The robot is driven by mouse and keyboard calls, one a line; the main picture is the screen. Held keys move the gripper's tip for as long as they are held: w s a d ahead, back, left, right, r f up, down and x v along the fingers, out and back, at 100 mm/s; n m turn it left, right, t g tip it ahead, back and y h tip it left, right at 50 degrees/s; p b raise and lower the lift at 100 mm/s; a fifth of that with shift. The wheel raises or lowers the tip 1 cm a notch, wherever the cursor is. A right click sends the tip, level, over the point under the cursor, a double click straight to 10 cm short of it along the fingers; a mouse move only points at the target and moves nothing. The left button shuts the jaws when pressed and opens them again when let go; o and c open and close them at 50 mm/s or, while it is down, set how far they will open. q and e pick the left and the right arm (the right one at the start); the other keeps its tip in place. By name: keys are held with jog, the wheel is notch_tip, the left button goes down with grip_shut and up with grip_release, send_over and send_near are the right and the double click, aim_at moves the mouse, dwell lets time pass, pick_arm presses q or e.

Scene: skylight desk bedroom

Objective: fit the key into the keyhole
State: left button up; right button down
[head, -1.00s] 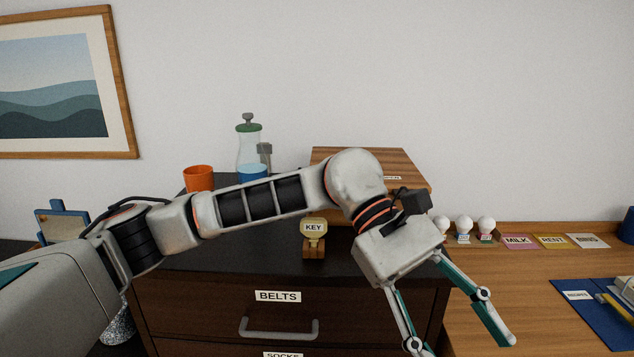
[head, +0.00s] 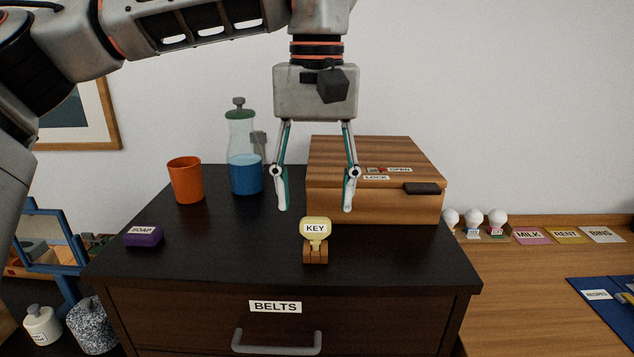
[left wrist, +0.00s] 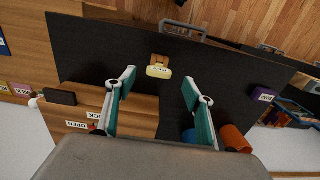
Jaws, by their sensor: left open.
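The yellow key (head: 316,228), labelled KEY, stands upright in a small wooden holder (head: 315,255) near the front of the dark dresser top. It also shows in the left wrist view (left wrist: 158,72), beyond and between my fingertips. My left gripper (head: 315,208) is open and empty, pointing down above and behind the key. The wooden box (head: 372,208) stands behind the key to the right, with LOCK and OPEN labels and a small red mark on its lid. I cannot make out the keyhole clearly. My right gripper is not in view.
An orange cup (head: 186,180) and a jug of blue liquid (head: 245,172) stand at the back left of the dresser. A purple soap (head: 143,236) lies at the left edge. Bulbs (head: 474,223) and labelled cards stand on the desk to the right. The dresser's front right is clear.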

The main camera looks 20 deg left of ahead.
aim_at(315, 220)
pick_arm(q)
notch_tip(315, 220, down, 5)
jog(key=shift+f+b, duration=0.1)
jog(key=shift+b, duration=0.4)
jog(key=shift+f, duration=0.55)
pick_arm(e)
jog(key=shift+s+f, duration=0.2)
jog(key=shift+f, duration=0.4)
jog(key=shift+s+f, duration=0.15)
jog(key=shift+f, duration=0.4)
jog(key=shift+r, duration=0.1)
pick_arm(q)
jog(key=shift+c, duration=0.7)
jog(key=c, duration=1.1)
jog(key=shift+o, duration=0.2)
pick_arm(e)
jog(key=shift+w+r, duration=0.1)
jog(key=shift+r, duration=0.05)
pick_arm(q)
jog(key=shift+r, duration=0.15)
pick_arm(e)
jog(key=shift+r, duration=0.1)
